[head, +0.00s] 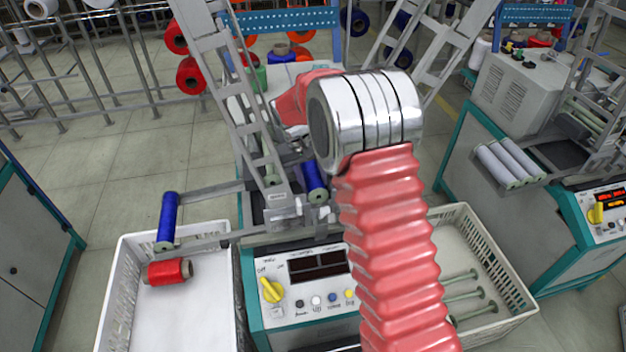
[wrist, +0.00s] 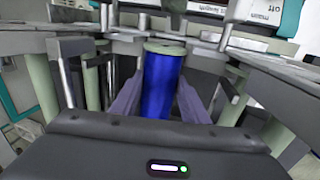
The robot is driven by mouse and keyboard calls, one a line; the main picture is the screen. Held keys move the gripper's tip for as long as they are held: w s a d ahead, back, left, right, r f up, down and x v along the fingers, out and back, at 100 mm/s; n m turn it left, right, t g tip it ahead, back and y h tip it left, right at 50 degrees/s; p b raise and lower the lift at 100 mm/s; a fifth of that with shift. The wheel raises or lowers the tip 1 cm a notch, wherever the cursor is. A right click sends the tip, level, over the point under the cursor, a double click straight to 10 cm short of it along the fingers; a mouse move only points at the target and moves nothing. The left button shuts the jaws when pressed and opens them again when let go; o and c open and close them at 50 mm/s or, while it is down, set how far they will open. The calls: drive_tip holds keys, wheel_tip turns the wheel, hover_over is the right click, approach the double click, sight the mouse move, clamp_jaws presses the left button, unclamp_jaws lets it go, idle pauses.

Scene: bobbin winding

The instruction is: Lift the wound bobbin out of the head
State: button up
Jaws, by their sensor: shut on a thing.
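The wound bobbin is a blue cylinder with a pale green end flange. In the wrist view the blue bobbin (wrist: 162,88) stands between the two fingers of my gripper (wrist: 160,92), which is shut on it. Metal parts of the winding head (wrist: 80,47) surround it on both sides. In the head view the blue bobbin (head: 314,180) shows tilted at the winding head (head: 284,208), beside the grey slanted arm. My red ribbed arm hides much of this area, and my gripper is not clearly visible there. Whether the bobbin's ends are free of the head cannot be told.
Another blue bobbin (head: 166,218) stands at the left end of the grey bracket. The right crate (head: 500,262) holds several empty spools. A control panel (head: 305,282) sits between the crates.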

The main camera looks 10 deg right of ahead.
drive_tip(key=shift+r, duration=0.15)
drive_tip(key=d+v, duration=0.1)
drive_tip(key=v, duration=0.7)
drive_tip(key=d+r+v, duration=0.1)
drive_tip(key=d+v, duration=0.1)
drive_tip(key=v, duration=0.6)
drive_tip(key=shift+d, duration=0.25)
idle(1.9)
drive_tip(key=shift+r, duration=0.1)
drive_tip(key=s, duration=3.2)
idle(1.7)
